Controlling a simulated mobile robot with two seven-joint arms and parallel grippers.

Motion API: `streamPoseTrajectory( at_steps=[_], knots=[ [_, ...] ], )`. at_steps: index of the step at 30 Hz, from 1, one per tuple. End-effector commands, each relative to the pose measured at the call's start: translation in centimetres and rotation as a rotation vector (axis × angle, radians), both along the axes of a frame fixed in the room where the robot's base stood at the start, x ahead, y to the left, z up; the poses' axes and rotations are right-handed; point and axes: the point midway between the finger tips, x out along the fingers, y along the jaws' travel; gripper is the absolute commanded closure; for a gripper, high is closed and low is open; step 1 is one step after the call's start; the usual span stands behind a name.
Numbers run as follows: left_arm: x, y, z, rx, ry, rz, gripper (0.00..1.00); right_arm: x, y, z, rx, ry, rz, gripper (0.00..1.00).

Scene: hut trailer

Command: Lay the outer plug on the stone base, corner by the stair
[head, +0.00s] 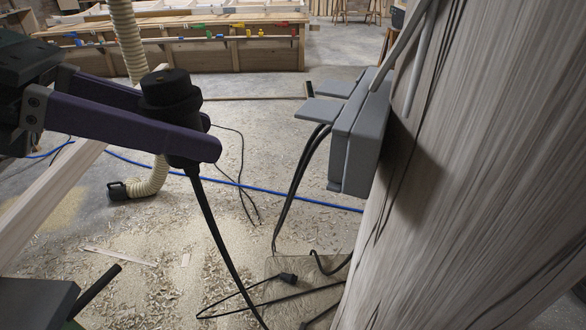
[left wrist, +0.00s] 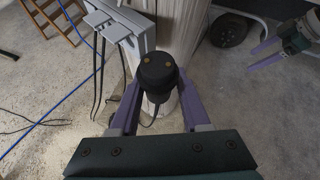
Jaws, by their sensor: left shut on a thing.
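My left gripper (head: 208,136) is shut on a black round plug (head: 170,90), held upright in the air left of the wooden post. Its black cable (head: 215,225) hangs from the plug down to the floor. In the left wrist view the plug (left wrist: 157,72) shows two brass pins on its face between the purple fingers. The stone base (head: 290,265) is a flat slab at the foot of the post, well below the gripper. Another black plug end (head: 288,278) lies on it with cables. My right gripper (left wrist: 252,58) shows in the left wrist view, open and empty. I cannot make out the stair.
A grey socket box (head: 362,130) with open flaps is on the wooden post (head: 470,180), cables hanging from it. A blue hose (head: 270,192) and a ribbed duct (head: 150,180) lie on the shaving-strewn floor. A pale beam (head: 50,190) slants at left. A wheel (left wrist: 230,28) stands behind.

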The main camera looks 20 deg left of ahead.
Motion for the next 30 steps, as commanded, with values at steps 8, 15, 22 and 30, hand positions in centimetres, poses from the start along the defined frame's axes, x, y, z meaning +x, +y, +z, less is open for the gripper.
streamPoseTrajectory(
  at_steps=[8, 15, 22, 30],
  knots=[
    [0.3, -0.8, -13.5, 0.007, 0.004, -0.014, 1.0, 0.0, 0.1, -11.4, 0.004, -0.001, -0.002, 0.17],
    [0.4, -1.6, -23.6, 0.014, 0.007, -0.029, 1.0, 0.0, 0.1, -19.5, 0.004, -0.001, -0.002, 0.17],
    [0.3, -2.4, -33.3, 0.02, 0.01, -0.047, 1.0, 0.0, 0.1, -27.3, 0.003, -0.002, -0.002, 0.17],
    [0.1, -3.3, -44.6, 0.028, 0.012, -0.072, 1.0, 0.1, 0.1, -36.5, 0.003, -0.002, -0.002, 0.17]
  ],
)
